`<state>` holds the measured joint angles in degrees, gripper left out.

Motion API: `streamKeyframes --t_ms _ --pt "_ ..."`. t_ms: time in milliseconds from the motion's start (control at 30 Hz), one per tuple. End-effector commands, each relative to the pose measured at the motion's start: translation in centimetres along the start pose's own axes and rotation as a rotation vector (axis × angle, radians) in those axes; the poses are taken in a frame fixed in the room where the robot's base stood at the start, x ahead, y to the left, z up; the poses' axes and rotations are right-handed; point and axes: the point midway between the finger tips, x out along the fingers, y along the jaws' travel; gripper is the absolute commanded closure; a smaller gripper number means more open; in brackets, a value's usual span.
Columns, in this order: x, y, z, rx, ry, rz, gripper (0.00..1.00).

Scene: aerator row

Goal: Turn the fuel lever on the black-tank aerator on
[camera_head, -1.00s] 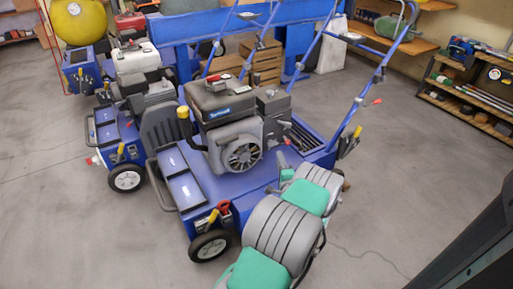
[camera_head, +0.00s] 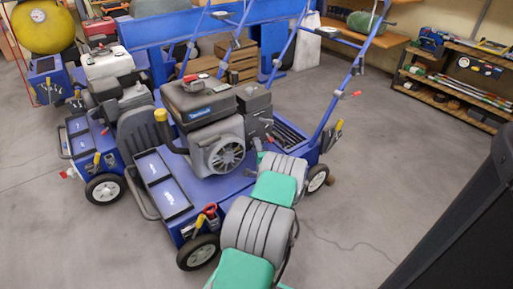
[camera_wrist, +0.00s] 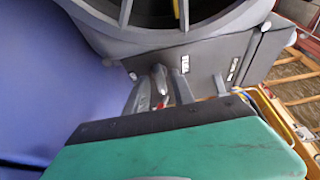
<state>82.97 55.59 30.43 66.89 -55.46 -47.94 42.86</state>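The black-tank aerator, blue with a black fuel tank (camera_head: 197,97) on its grey engine, is nearest in the head view. My gripper is mostly hidden behind my green and grey arm, close to the engine's lower right side. In the wrist view, my green wrist part fills the bottom, and narrow grey parts of my gripper (camera_wrist: 160,92) reach to the engine's dark panel (camera_wrist: 205,60). A small grey lever-like piece with a bit of red sits among them. I cannot tell which is the fuel lever, whether it is touched, or how far the fingers are apart.
A second aerator with a white tank (camera_head: 108,64) stands close on the left, and a red-tank one (camera_head: 100,27) is behind. The blue handlebars (camera_head: 335,85) rise behind my arm. Open grey floor (camera_head: 410,160) lies to the right, before a tool shelf (camera_head: 465,85).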

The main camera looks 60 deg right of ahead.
Motion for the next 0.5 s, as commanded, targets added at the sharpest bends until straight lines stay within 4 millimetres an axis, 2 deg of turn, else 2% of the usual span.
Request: streamKeyframes --t_ms 67,333,500 --pt "-0.04 0.0 -0.07 0.0 0.001 0.0 0.78" --pt "-0.05 0.0 -0.06 0.0 0.001 0.0 1.0" --pt "-0.06 0.01 -0.06 0.0 0.001 0.0 1.0"
